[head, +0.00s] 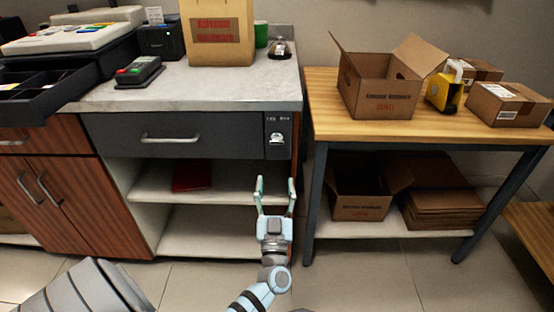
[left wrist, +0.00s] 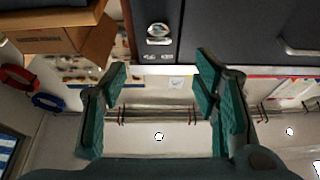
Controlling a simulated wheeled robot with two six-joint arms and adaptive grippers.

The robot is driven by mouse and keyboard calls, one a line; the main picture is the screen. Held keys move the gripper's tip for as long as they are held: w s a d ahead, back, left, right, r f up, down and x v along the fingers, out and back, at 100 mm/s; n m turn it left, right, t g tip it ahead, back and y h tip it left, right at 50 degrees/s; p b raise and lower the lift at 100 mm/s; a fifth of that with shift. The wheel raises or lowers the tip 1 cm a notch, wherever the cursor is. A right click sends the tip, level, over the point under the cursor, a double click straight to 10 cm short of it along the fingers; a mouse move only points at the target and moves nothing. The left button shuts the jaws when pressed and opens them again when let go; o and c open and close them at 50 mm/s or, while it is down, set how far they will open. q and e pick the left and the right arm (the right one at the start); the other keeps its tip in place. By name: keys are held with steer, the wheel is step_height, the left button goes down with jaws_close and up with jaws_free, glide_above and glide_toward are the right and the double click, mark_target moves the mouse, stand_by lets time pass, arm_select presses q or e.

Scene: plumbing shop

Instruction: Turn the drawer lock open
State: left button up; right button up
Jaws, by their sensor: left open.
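The drawer lock (head: 277,138) is a small silver knob on a dark plate at the right end of the grey drawer front (head: 225,136). The drawer looks closed and has a bar handle (head: 170,139). My left gripper (head: 276,187) is open and empty, in front of the open shelves and below the lock, apart from it. In the left wrist view the lock (left wrist: 158,32) shows at the top, beyond the spread fingers of my left gripper (left wrist: 163,82). My right gripper is in neither view.
The counter (head: 200,88) above holds a paper bag (head: 217,50), a card terminal (head: 138,71) and a green cup (head: 261,36). A wooden table (head: 430,128) with cardboard boxes stands close on the right. A red item (head: 192,176) lies on the shelf under the drawer.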

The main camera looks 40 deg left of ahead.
arm_select(q)
steer(key=shift+h, duration=0.3)
steer(key=b+x, duration=0.2)
steer(key=x, duration=1)
steer(key=shift+d, duration=0.1)
steer(key=c, duration=1.2)
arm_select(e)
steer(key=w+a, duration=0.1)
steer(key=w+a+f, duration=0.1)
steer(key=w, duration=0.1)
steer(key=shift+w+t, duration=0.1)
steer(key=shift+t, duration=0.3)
